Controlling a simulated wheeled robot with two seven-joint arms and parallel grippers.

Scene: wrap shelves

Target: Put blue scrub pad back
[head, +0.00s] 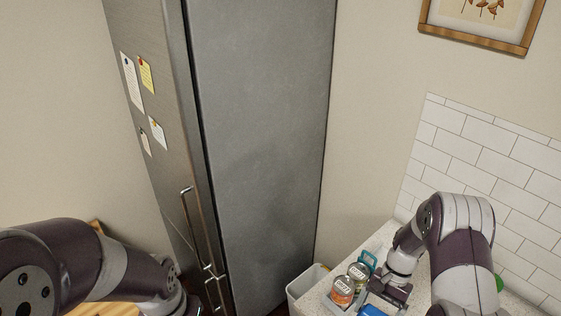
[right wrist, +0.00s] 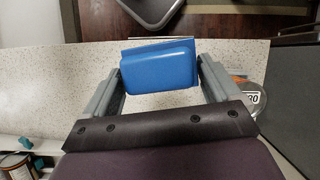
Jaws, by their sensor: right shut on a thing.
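The blue scrub pad (right wrist: 158,66) shows in the right wrist view between the two fingers of my right gripper (right wrist: 160,80), which is shut on it. The pad is over the speckled counter, and I cannot tell whether it touches the surface. In the head view my right gripper (head: 388,292) is low over the counter, and a blue piece, apparently the pad (head: 370,311), shows at the bottom edge. My left arm comes in at the lower left, but its gripper is out of the picture.
Two cans (head: 342,290) (head: 358,272) stand on the counter (head: 326,291) left of my right gripper, near a teal item (head: 368,261). A white bin (head: 303,283) stands beside the counter. A tall grey fridge (head: 260,140) fills the middle. A tiled wall (head: 480,150) is behind the counter.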

